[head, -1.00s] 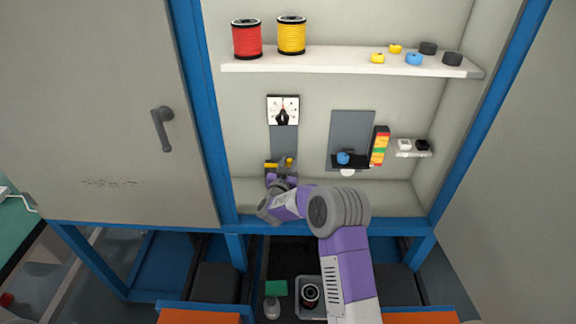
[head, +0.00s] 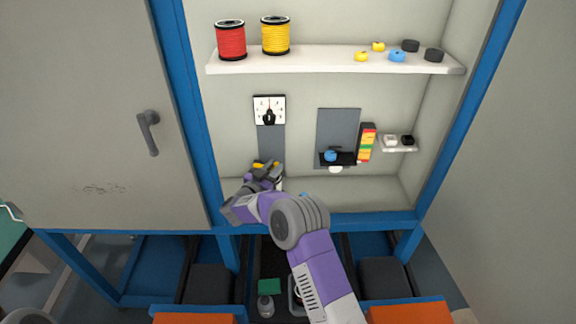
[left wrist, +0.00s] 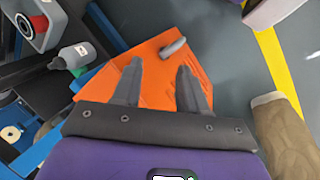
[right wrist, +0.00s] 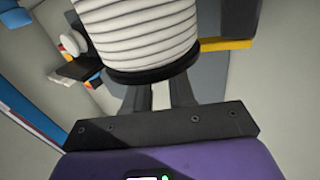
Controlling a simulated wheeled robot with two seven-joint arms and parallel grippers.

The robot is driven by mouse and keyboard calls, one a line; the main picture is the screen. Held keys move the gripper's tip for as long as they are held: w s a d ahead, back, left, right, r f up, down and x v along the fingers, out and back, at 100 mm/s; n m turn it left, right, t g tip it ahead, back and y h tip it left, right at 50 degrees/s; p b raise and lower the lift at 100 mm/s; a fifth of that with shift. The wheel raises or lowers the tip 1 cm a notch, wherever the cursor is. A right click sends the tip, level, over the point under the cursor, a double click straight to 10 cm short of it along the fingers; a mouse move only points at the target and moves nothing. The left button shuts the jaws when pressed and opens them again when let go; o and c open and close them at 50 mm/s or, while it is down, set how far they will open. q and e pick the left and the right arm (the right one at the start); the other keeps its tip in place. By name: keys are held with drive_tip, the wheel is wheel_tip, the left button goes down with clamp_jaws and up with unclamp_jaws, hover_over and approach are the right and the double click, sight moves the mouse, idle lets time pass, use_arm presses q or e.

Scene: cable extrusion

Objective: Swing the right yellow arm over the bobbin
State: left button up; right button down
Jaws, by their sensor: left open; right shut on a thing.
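The white ribbed bobbin (right wrist: 145,35), with a black end flange, fills the upper middle of the right wrist view. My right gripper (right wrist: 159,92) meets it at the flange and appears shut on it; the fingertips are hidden. The right yellow arm (right wrist: 226,44) sticks out sideways beside the bobbin, apart from my fingers. In the head view, my right gripper (head: 268,176) is at the low holder with small yellow parts (head: 264,164), largely covering it. My left gripper (left wrist: 157,82) is open and empty, away from the cabinet, in the left wrist view.
A shelf (head: 330,62) above holds a red spool (head: 230,40), a yellow spool (head: 275,36) and small rings. A dial panel (head: 269,109) is above the holder. A grey panel (head: 338,130) and coloured blocks (head: 366,143) stand to the right. The cabinet door (head: 90,120) is at left.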

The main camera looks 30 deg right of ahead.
drive_tip(key=shift+s+a+m+g+h, duration=0.1)
drive_tip(key=shift+a+m+g+h, duration=0.2)
drive_tip(key=shift+m+g+h, duration=0.15)
drive_tip(key=c, duration=0.9)
unclamp_jaws()
drive_tip(key=shift+c, duration=0.2)
drive_tip(key=p+v, duration=0.1)
drive_tip(key=v, duration=0.6)
drive_tip(key=shift+a, duration=0.3)
drive_tip(key=shift+s, duration=0.15)
drive_tip(key=shift+c, duration=0.2)
